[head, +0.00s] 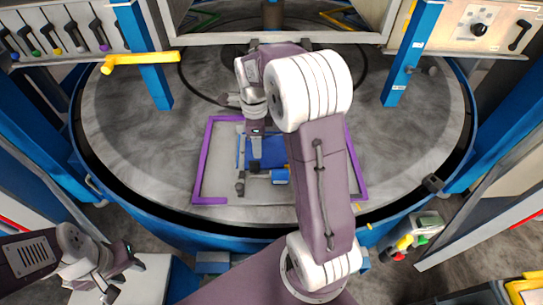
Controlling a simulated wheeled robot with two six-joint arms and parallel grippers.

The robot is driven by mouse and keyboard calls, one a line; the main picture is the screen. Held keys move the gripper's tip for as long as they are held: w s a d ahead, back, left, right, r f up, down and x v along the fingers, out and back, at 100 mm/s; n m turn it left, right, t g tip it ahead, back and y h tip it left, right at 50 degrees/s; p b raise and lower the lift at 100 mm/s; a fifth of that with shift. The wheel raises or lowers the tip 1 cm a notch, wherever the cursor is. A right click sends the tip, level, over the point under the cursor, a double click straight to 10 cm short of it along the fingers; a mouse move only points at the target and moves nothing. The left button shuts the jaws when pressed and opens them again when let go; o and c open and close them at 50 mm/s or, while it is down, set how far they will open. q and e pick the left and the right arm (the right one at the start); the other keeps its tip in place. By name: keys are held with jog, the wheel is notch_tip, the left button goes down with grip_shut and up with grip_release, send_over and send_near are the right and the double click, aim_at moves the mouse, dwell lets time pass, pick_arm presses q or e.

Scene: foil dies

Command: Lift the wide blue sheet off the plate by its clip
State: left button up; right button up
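The blue sheet (270,150) lies on the grey plate (217,170), inside a purple frame that is open at the front. A small blue block with yellow edges, which looks like the clip (280,176), sits at the sheet's near edge. My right gripper (254,167) points down over the left part of the sheet, left of the clip. It looks empty; its finger gap is not clear. My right arm hides the plate's right part and perhaps some of the sheet. My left gripper (124,278) is at the lower left, away from the plate, fingers apart and empty.
The plate lies on a round grey table (130,140) with a blue rim. Blue posts (150,65) stand at its back left and right. A yellow handle (140,59) sticks out at the left post. A control box (410,235) with coloured buttons is at the lower right.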

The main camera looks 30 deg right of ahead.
aim_at(257, 162)
notch_tip(257, 162, down, 4)
jog(key=shift+a+f+p, duration=0.1)
jog(key=shift+p, duration=0.2)
jog(key=f, duration=0.4)
jog(key=shift+s+a+p, duration=0.2)
jog(key=shift+s+p, duration=0.05)
jog(key=shift+p, duration=0.15)
jog(key=shift+w+f, duration=0.15)
jog(key=shift+f, duration=0.3)
jog(key=shift+r, duration=0.1)
grip_shut()
dwell(0.3)
